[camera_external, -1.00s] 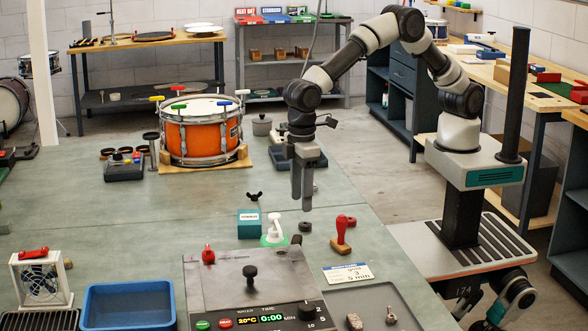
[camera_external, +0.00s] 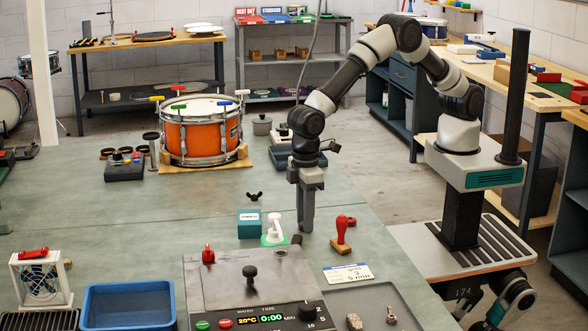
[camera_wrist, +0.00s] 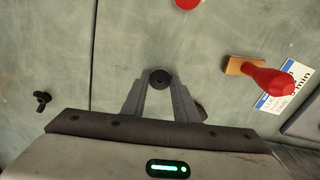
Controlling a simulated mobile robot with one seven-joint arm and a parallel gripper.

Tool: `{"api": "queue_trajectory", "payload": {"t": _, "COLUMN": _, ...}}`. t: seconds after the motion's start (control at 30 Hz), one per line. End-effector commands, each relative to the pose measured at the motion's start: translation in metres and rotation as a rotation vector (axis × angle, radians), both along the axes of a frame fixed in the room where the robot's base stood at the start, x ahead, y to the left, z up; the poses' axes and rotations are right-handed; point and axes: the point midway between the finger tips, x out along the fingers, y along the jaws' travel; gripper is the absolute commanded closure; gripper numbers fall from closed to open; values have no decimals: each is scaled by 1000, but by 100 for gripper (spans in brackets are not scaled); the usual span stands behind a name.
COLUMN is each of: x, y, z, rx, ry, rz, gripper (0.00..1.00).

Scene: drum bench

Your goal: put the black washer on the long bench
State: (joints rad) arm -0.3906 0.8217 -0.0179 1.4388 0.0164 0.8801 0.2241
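The black washer (camera_wrist: 160,77) is a small dark ring with a hole, lying on the green bench top. In the wrist view it sits between the two fingertips of my gripper (camera_wrist: 160,84). In the external view my gripper (camera_external: 305,229) points straight down at the bench and hides the washer. Its fingers look a little apart, with a narrow gap; I cannot tell whether they touch the washer. A long wooden bench (camera_external: 488,70) runs along the right wall, behind my arm; no label shows that it is the long bench.
A red-handled stamp (camera_external: 341,240) stands just right of my gripper. A white-handled item on a green base (camera_external: 273,236), a teal box (camera_external: 249,226) and a black wing nut (camera_external: 254,197) lie to its left. The timer panel (camera_external: 250,285) is in front. An orange drum (camera_external: 200,135) stands farther back.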

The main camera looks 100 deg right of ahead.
Motion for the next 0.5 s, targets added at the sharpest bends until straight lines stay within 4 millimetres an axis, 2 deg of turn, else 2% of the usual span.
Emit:
{"api": "queue_trajectory", "payload": {"t": 0.03, "x": 0, "y": 0, "z": 0, "rx": 0, "ry": 0, "rz": 0, "gripper": 85}}
{"api": "queue_trajectory", "payload": {"t": 0.1, "x": 0, "y": 0, "z": 0, "rx": 0, "ry": 0, "rz": 0, "gripper": 94}}
{"api": "queue_trajectory", "payload": {"t": 0.23, "x": 0, "y": 0, "z": 0, "rx": 0, "ry": 0, "rz": 0, "gripper": 95}}
{"api": "queue_trajectory", "payload": {"t": 0.27, "x": 0, "y": 0, "z": 0, "rx": 0, "ry": 0, "rz": 0, "gripper": 98}}
{"api": "queue_trajectory", "payload": {"t": 0.5, "x": 0, "y": 0, "z": 4, "rx": 0, "ry": -1, "rz": 0, "gripper": 99}}
